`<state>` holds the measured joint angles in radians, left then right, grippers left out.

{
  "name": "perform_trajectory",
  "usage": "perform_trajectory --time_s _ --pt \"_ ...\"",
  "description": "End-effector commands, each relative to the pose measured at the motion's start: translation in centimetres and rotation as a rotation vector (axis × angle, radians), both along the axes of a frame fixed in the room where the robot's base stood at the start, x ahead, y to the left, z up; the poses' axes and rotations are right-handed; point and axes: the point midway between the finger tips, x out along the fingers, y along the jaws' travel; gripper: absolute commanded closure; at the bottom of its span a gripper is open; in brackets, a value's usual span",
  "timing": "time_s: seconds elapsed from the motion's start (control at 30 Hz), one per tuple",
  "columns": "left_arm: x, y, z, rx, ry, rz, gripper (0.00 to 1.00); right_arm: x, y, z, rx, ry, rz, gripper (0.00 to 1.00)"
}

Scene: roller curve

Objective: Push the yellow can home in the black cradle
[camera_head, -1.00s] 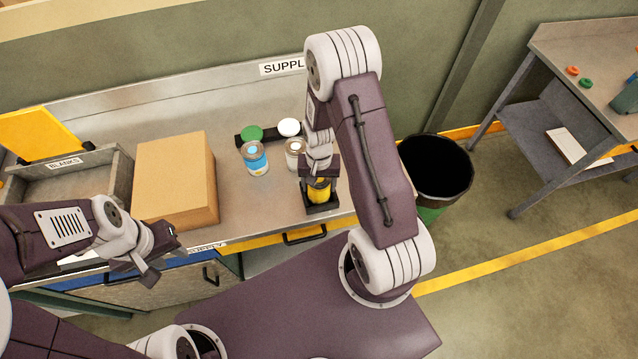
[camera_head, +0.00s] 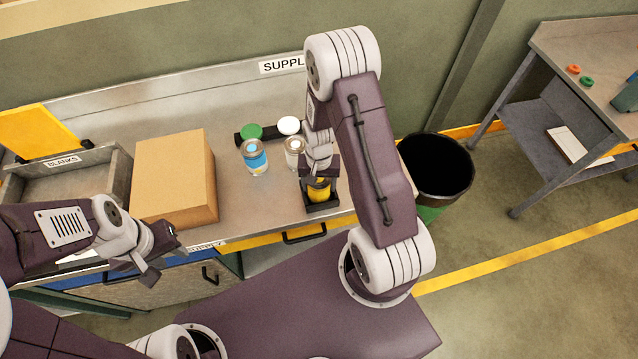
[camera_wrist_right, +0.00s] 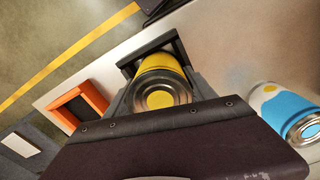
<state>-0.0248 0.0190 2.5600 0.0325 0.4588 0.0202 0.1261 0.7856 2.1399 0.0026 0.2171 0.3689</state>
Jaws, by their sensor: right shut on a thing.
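The yellow can (camera_head: 318,192) stands at the black cradle (camera_head: 323,207) near the front edge of the bench. My right gripper (camera_head: 319,178) is above the can and shut on it. In the right wrist view the can (camera_wrist_right: 160,82) shows its metal end with a yellow centre, between the gripper fingers (camera_wrist_right: 160,95). The cradle's black walls (camera_wrist_right: 150,57) show around the far side of the can. How deep the can sits is hidden by the gripper. My left gripper (camera_head: 163,257) is empty, away from the cradle in front of the bench; its jaw gap is unclear.
A blue-labelled can (camera_head: 254,157) and a white-labelled can (camera_head: 294,152) stand left of and behind the cradle. Green (camera_head: 251,132) and white (camera_head: 288,126) lids lie behind them. A cardboard box (camera_head: 175,178) is further left. A dark bin (camera_head: 436,165) stands right of the bench.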

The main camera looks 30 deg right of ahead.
Motion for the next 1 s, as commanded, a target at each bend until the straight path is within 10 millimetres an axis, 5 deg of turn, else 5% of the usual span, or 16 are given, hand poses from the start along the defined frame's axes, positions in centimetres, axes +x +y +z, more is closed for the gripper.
perform_trajectory --time_s 0.43,0.47,0.53,0.77,0.83,1.0 --pt "0.00 0.00 -0.09 0.000 0.000 0.000 0.64 0.02 0.00 -0.11 0.000 -0.001 0.000 0.98" --pt "0.00 0.00 -0.09 0.000 0.000 0.000 0.64 0.02 0.00 -0.11 0.000 -0.001 0.000 0.28" --pt "0.00 0.00 -0.09 0.000 0.000 0.000 0.64 0.02 0.00 -0.11 0.000 0.000 0.000 0.11" --pt "0.00 0.00 -0.09 0.000 0.000 0.000 0.64 0.01 0.00 -0.12 0.000 0.000 0.000 0.11" --pt "0.00 0.00 -0.10 0.000 0.000 0.000 0.64 0.00 0.00 -0.13 0.000 0.000 0.000 0.00" --pt "0.00 0.00 -0.10 0.000 0.000 0.000 0.64 0.00 0.00 -0.13 0.000 0.000 0.000 0.00"
